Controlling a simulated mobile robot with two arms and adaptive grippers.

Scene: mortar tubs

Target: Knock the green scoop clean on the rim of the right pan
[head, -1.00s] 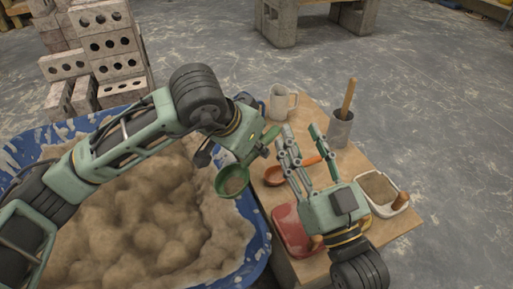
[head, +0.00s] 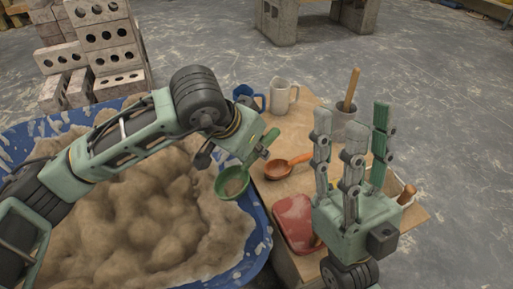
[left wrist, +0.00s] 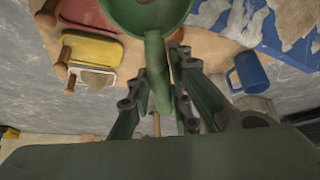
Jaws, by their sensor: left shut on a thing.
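My left gripper (head: 256,150) is shut on the green scoop (head: 222,190) by its handle. The scoop's bowl hangs over the right edge of the mortar tub and has grey-brown mortar inside. In the left wrist view the scoop's handle (left wrist: 155,65) runs between my fingers. My right gripper (head: 356,135) is open, fingers up and apart, with nothing between them. It stands in front of the white pan (head: 397,182) at the table's right end, hiding most of it. This pan also shows in the left wrist view (left wrist: 112,75), with mortar in it. The scoop is apart from it.
The blue tub (head: 262,240) heaped with mortar fills the left. The wooden table holds a red pan (head: 290,218), an orange scoop (head: 279,171), a pale mug (head: 283,97), a blue mug (head: 243,93) and a grey pot (head: 343,128). A yellow pan (left wrist: 92,50) shows in the left wrist view.

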